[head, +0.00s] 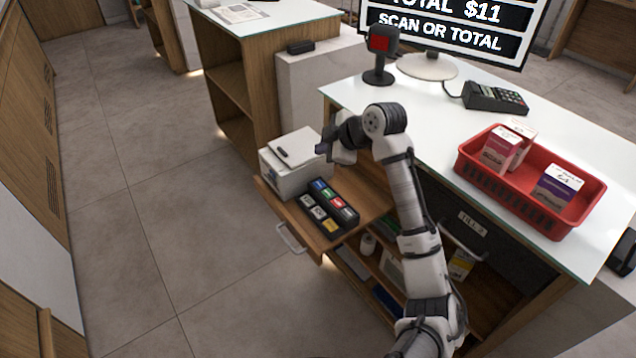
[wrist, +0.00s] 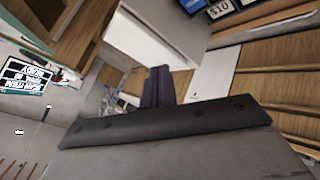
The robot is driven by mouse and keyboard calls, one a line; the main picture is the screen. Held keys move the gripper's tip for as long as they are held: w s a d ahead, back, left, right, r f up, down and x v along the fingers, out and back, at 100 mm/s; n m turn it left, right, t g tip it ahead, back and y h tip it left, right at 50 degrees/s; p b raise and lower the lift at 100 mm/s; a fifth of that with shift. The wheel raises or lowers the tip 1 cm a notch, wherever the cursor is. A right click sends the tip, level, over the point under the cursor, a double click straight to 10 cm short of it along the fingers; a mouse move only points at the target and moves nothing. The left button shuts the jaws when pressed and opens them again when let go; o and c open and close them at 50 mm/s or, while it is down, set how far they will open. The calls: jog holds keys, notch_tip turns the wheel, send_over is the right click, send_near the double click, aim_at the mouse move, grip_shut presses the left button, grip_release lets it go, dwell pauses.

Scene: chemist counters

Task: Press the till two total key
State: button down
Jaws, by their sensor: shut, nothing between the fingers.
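A black key block (head: 325,208) lies on a pulled-out wooden shelf (head: 365,195). Its keys are blue, green, red, pale and yellow; their lettering is too small to read in the head view. In the wrist view, part of the key block (wrist: 218,8) shows at the top edge, with one key reading $10. I cannot tell which key is the total key. My gripper (head: 323,150) is above the shelf, beyond the block and near a white printer (head: 292,178), apart from the keys. In the wrist view its dark fingers (wrist: 158,84) are together and empty.
The till screen (head: 445,30) reads "TOTAL $11" and "SCAN OR TOTAL". A scanner (head: 380,55), a card terminal (head: 495,97) and a red basket (head: 520,196) with boxes stand on the white counter (head: 430,115). The shelf has a metal handle (head: 291,239). The floor to the left is clear.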

aim_at(322, 186)
jog(key=shift+f+b, duration=2.85)
jog(key=shift+f, duration=1.6)
jog(key=shift+f+b, duration=0.4)
jog(key=shift+f+b, duration=0.35)
jog(key=shift+f, duration=0.05)
jog(key=shift+r, duration=0.1)
jog(key=shift+r+p, duration=0.5)
jog(key=shift+r, duration=0.25)
